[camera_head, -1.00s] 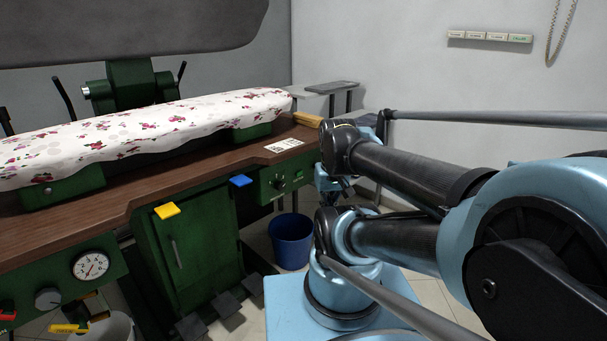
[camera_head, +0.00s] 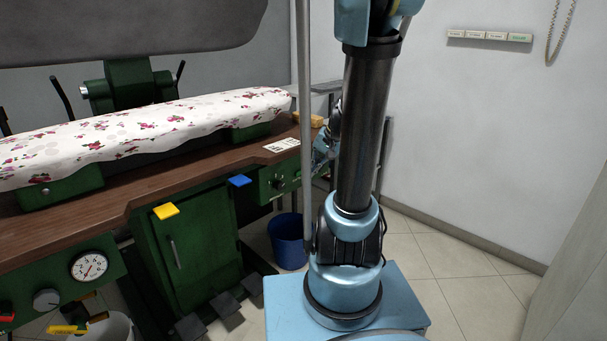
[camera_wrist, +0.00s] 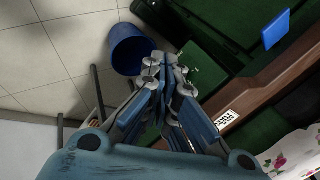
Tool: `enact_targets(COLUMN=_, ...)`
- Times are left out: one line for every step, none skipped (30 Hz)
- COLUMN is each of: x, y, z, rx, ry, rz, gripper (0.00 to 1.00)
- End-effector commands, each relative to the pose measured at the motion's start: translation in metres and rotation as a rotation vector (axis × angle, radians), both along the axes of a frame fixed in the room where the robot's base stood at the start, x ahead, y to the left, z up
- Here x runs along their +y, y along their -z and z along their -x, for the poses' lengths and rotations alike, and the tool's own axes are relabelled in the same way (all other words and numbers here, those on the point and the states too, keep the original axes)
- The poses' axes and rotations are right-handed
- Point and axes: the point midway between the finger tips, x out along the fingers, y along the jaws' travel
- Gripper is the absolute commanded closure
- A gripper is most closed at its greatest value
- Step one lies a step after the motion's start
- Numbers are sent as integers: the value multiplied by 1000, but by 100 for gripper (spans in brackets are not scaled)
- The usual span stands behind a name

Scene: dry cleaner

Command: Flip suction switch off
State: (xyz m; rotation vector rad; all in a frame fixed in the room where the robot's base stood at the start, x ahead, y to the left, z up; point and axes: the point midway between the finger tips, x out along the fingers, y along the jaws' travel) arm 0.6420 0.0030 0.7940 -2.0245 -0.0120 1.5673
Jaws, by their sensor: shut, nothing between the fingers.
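The green press table carries a small control panel (camera_head: 281,180) at its right end, with a dark round knob (camera_head: 279,184) on its front. I cannot make out which control there is the suction switch, or its position. In the wrist view my gripper (camera_wrist: 165,68) is shut and empty. Its fingertips lie over the green front of the press (camera_wrist: 200,55), close to small pale marks on it; contact cannot be told. In the head view my upright arm hides most of the gripper and the panel's right edge.
A blue bin (camera_head: 289,241) stands on the floor below the panel; it also shows in the wrist view (camera_wrist: 127,48). A blue tab (camera_head: 240,181) and a yellow tab (camera_head: 166,211) jut from the table edge. Pedals (camera_head: 227,302) lie below. Floor at right is clear.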

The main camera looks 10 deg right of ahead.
Motion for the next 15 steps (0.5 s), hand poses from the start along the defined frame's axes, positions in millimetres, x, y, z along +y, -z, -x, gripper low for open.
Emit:
enact_targets(x=-5, y=2, z=-14, rx=-4, ry=21, rz=-23, gripper=100)
enact_targets(x=-7, y=3, z=-20, rx=-7, ry=32, rz=-36, gripper=100)
enact_targets(x=-10, y=5, z=-29, rx=-11, ry=47, rz=-54, gripper=100)
enact_targets(x=-12, y=7, z=-36, rx=-13, ry=59, rz=-69, gripper=100)
enact_targets(x=-15, y=8, z=-43, rx=-16, ry=70, rz=-82, gripper=100)
enact_targets(x=-18, y=11, z=-52, rx=-20, ry=85, rz=-101, gripper=100)
enact_targets(x=-21, y=12, z=-58, rx=-23, ry=97, rz=-115, gripper=100)
enact_targets(x=-24, y=14, z=-65, rx=-25, ry=108, rz=-129, gripper=100)
enact_targets(x=-27, y=17, z=-73, rx=-30, ry=122, rz=-147, gripper=100)
enact_targets(x=-30, y=19, z=-80, rx=-33, ry=134, rz=-161, gripper=100)
enact_targets(x=-34, y=22, z=-86, rx=-35, ry=145, rz=-174, gripper=100)
enact_targets(x=-38, y=25, z=-94, rx=-40, ry=160, rz=-194, gripper=100)
enact_targets(x=-41, y=28, z=-100, rx=-43, ry=172, rz=-208, gripper=100)
enact_targets(x=-45, y=31, z=-106, rx=-47, ry=182, rz=-222, gripper=100)
enact_targets(x=-50, y=35, z=-113, rx=-51, ry=198, rz=-239, gripper=100)
